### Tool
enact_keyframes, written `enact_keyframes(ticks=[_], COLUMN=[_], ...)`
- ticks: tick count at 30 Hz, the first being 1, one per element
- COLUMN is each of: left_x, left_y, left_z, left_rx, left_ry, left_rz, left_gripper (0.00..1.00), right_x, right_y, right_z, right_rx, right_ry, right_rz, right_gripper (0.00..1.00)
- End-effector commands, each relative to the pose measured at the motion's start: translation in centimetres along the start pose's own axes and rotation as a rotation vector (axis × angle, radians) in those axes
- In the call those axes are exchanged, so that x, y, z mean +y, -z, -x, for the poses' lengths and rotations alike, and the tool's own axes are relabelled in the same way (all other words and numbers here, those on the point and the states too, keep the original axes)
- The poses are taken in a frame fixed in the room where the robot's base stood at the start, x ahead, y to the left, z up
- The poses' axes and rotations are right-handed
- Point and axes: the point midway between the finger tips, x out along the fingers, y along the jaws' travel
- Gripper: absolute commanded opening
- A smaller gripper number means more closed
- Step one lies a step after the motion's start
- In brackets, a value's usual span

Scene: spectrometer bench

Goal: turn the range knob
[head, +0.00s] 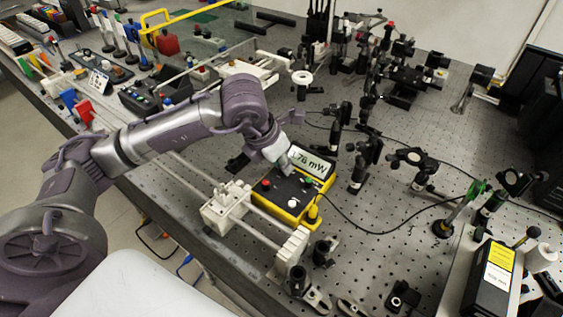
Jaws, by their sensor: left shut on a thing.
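The yellow-edged power meter (322,208) sits on the optical bench. Its tilted display (312,162) reads about "1.76 mW". Its dark top panel carries a red button (266,184) and a white button (293,203). My left gripper (286,170) reaches in from the left and points down onto the panel, just left of the display. It is shut on what appears to be the range knob, which its fingers hide. My right gripper is not in view.
White rail carriages (226,206) on twin rails stand left of the meter. A black cable (372,232) runs from the meter across the bench. Post-mounted optics (360,165) stand to the right. The perforated bench top (385,265) is fairly clear in front of them.

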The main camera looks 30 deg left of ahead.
Motion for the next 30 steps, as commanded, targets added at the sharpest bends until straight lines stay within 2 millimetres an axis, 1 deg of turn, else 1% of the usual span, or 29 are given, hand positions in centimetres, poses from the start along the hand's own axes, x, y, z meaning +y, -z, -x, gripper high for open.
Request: enact_keyframes(ticks=[5,6,8,9,10,17,20,23,26,30], left_x=[0.0,0.0,0.0,0.0,0.0,0.0,0.0,0.1,0.0,0.1], left_y=[0.0,0.0,0.0,0.0,0.0,0.0,-0.1,-0.1,-0.1,-0.1], left_z=[0.0,0.0,0.0,0.0,0.0,0.0,0.3,1.4,3.2,6.3], left_rx=[-0.001,-0.001,-0.001,-0.001,-0.001,0.0,-0.002,-0.004,-0.005,-0.007], left_ry=[0.001,0.001,0.001,0.001,0.001,0.001,0.0,-0.001,-0.002,-0.003], left_rz=[-0.001,-0.001,-0.001,-0.001,-0.001,-0.001,-0.001,-0.001,-0.002,-0.003], left_gripper=[0.0,0.26,0.35,0.42,0.44,0.44,0.44,0.44,0.44,0.44], right_x=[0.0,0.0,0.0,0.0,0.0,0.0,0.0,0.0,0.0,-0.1], right_y=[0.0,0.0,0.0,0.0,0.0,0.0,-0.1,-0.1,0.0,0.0], right_z=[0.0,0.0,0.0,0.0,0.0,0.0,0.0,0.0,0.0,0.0], right_rx=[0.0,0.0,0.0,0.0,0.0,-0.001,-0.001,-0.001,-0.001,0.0], right_ry=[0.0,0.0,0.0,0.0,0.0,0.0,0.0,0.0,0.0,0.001], right_rz=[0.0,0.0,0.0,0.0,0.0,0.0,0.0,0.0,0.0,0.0], right_gripper=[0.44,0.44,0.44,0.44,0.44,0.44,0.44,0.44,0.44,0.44])
